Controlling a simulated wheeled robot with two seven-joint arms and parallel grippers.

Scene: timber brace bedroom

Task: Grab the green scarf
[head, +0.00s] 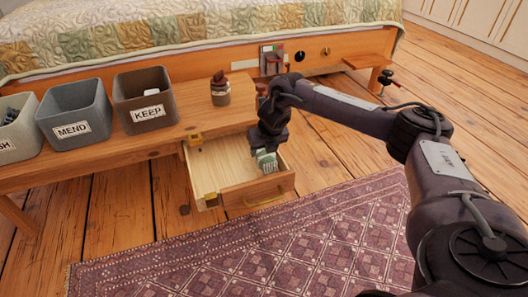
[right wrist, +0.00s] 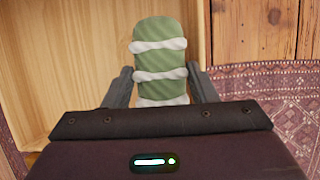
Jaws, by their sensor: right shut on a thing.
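The green scarf (right wrist: 160,57) is a rolled green bundle with white bands, lying in the open wooden drawer. It also shows in the head view (head: 266,161), small, near the drawer's right side. My right gripper (head: 264,147) reaches down into the drawer (head: 222,192). In the right wrist view its two dark fingers (right wrist: 158,92) stand on either side of the scarf, shut on it. The scarf's lower end is hidden behind the gripper body. My left gripper is not in view.
On the bench (head: 160,142) stand a KEEP bin (head: 149,113), a MEND bin (head: 75,130), a partly cut-off bin (head: 17,142) and a brown jar (head: 220,95). A bed (head: 180,30) is behind. A patterned rug (head: 270,250) lies in front of the drawer.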

